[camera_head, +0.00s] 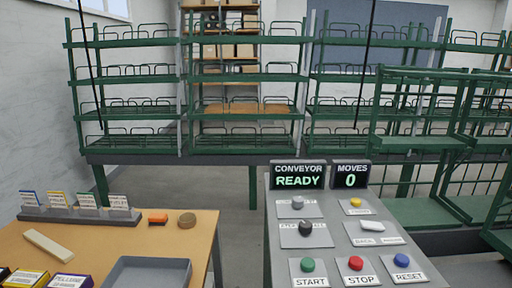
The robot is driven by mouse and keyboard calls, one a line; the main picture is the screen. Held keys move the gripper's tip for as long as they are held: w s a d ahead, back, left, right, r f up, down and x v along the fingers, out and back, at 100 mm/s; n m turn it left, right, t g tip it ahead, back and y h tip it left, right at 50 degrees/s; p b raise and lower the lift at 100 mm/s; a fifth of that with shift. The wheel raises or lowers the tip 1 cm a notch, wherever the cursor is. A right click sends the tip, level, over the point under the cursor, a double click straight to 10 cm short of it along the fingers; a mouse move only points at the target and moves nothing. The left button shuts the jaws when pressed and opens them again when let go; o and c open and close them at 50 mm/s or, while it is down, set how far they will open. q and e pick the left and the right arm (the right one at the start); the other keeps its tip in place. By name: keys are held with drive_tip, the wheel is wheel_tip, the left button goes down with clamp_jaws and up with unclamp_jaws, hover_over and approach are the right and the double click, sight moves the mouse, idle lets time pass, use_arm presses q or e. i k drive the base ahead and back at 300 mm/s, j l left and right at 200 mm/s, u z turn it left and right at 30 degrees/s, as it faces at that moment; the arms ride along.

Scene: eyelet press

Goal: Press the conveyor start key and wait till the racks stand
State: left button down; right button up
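The green start key (307,265) is a round button on a plate labelled START, at the front left of the grey control panel (335,215). The red stop button (355,263) and blue reset button (401,261) are to its right. The conveyor display (298,176) reads CONVEYOR READY, and the moves display (350,175) reads 0. Green wire-tiered racks (245,100) stand in a row behind the panel on a dark conveyor beam (220,157). Whether they are moving cannot be told from one frame. Neither of my grippers is in view.
A black knob (305,228), a grey knob (297,202), a yellow button (355,202) and a white switch (371,225) are also on the panel. A wooden table (190,240) at left holds a grey tray (148,272), labelled cards and small boxes. A floor gap separates table and panel.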

sight(308, 265)
drive_tip(key=i+l+u, duration=0.15)
drive_tip(key=l+u, duration=0.2)
drive_tip(key=l, duration=0.65)
drive_tip(key=l+u, duration=0.3)
drive_tip(key=l, duration=0.75)
